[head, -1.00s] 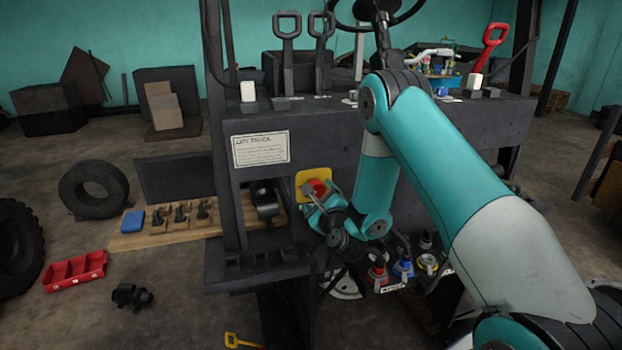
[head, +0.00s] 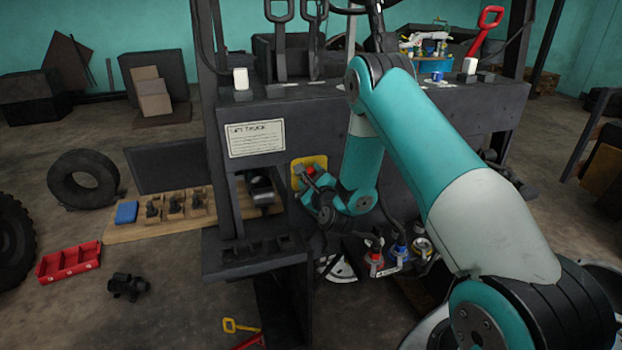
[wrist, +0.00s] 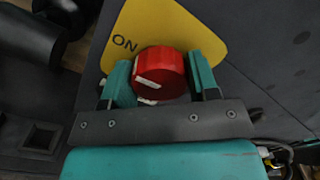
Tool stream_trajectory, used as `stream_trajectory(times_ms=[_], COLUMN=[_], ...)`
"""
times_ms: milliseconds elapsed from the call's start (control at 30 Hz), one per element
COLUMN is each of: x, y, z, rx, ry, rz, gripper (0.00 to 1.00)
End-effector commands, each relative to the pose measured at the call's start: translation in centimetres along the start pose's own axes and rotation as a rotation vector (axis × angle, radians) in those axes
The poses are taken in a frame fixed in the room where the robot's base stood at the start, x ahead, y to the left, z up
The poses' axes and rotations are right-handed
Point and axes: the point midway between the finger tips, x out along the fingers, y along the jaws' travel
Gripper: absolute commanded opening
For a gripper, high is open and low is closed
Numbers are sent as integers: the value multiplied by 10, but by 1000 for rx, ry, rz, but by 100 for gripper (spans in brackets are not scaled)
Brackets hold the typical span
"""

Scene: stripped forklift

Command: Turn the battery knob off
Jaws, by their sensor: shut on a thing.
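The red battery knob (wrist: 160,68) sits on a yellow plate (wrist: 200,28) in the wrist view. The word ON is printed on the plate at the knob's upper left, and a white mark shows on the knob's face. My gripper (wrist: 162,78) has one teal finger on each side of the knob and is shut on it. In the head view the yellow plate (head: 296,166) is on the dark truck panel, and my gripper (head: 309,180) covers most of the red knob there. Other plate lettering is hidden.
A white label (head: 257,138) is on the panel left of the plate. A dark cylindrical part (head: 261,188) is just left of my gripper. Red, blue and yellow capped parts (head: 398,254) are below right. Long levers (head: 280,40) stand above the panel.

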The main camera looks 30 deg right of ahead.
Motion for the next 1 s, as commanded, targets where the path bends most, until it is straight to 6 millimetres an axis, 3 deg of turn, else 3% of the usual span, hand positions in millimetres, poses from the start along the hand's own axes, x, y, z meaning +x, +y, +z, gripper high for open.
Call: stream_trajectory(times_ms=[367,1000], x=[0,0], y=[1,3], z=[1,2], rx=[-118,-696], ry=[-2,-3], rz=[-2,0], gripper=[31,31])
